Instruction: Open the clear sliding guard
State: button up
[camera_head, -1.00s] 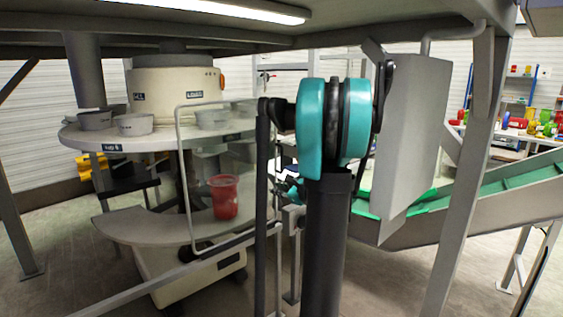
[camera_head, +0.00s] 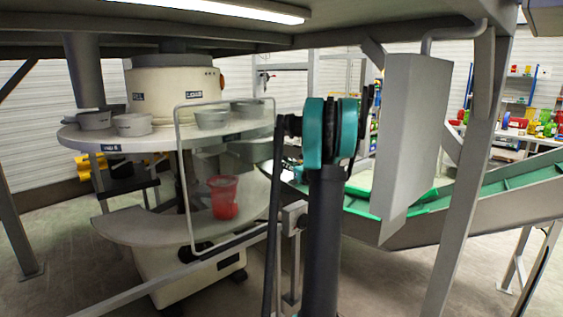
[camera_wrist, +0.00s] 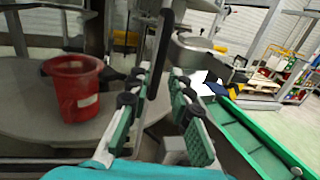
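The clear sliding guard (camera_head: 180,150) is a see-through panel in a pale rounded frame, standing upright in front of the round two-level machine in the head view. Its right side is partly hidden behind my arm. In the wrist view my gripper (camera_wrist: 160,82) is open, with two green-and-black fingers spread apart. A dark upright bar (camera_wrist: 160,60) shows between and beyond the fingers. I cannot tell whether it is the guard's frame or whether the fingers touch it. The gripper is hidden behind my arm in the head view.
A red bucket (camera_head: 223,198) stands on the lower shelf (camera_head: 145,228); it also shows in the wrist view (camera_wrist: 72,90). Grey bowls (camera_head: 133,124) sit on the upper disc. A grey rail (camera_head: 160,285) crosses in front. A grey panel (camera_head: 410,130) and green conveyor (camera_head: 510,180) are at right.

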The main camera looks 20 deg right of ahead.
jog(key=w, duration=0.4)
jog(key=w+a, duration=0.1)
jog(key=w, duration=0.1)
grip_shut()
dwell(0.4)
